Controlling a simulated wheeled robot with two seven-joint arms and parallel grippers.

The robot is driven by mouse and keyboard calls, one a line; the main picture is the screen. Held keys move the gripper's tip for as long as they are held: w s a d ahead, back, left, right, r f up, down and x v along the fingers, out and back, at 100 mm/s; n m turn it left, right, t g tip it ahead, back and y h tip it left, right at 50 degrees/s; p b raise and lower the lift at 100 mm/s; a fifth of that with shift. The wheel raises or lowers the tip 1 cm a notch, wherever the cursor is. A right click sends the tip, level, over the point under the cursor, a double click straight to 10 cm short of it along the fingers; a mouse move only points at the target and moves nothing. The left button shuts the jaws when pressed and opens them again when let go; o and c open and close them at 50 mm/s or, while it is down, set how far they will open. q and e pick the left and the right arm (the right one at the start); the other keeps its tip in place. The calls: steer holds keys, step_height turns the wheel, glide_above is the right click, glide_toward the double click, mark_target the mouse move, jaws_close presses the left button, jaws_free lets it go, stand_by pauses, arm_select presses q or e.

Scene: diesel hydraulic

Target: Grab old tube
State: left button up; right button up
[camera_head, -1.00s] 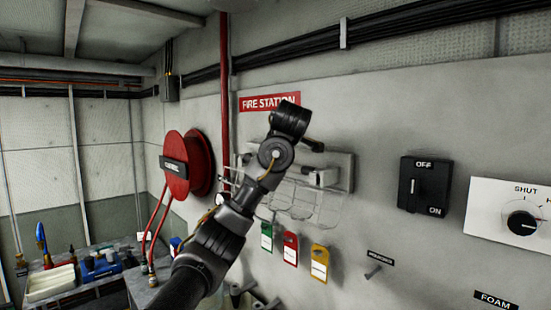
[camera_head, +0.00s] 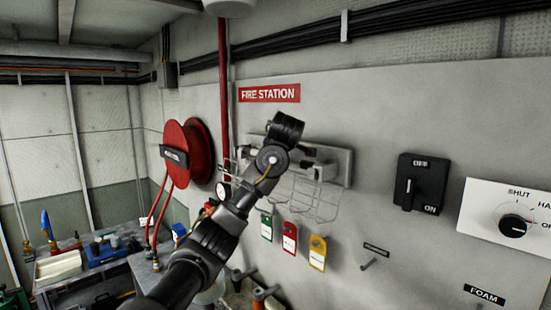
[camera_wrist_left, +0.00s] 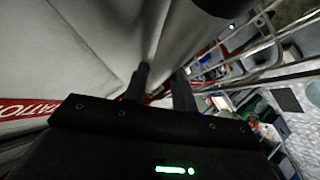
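My left arm (camera_head: 215,235) reaches up from the bottom of the head view to a grey wall fixture (camera_head: 338,165) with a wire cage (camera_head: 315,195) hanging below it. The hand is in front of the fixture's left part and hides it. In the left wrist view the two dark fingers of my left gripper (camera_wrist_left: 162,74) stand apart, with no object clearly between them. I cannot make out the old tube for sure; the hand or the cage may hide it. My right gripper is not in view.
Red FIRE STATION sign (camera_head: 269,93) is above the fixture. Green (camera_head: 266,227), red (camera_head: 289,237) and yellow (camera_head: 317,252) tags hang below. A red hose reel (camera_head: 185,155) and pipe are left, a black switch (camera_head: 421,183) right. A cluttered bench (camera_head: 130,275) is lower left.

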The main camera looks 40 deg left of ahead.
arm_select(q)
steer(key=shift+a, duration=0.1)
jaws_close()
steer(key=s+d+r+b, duration=0.2)
steer(key=s+r+b, duration=1.1)
steer(key=b, duration=0.7)
steer(key=shift+s+d+b, duration=0.3)
steer(key=shift+d+b, duration=0.05)
steer(key=shift+s, duration=0.1)
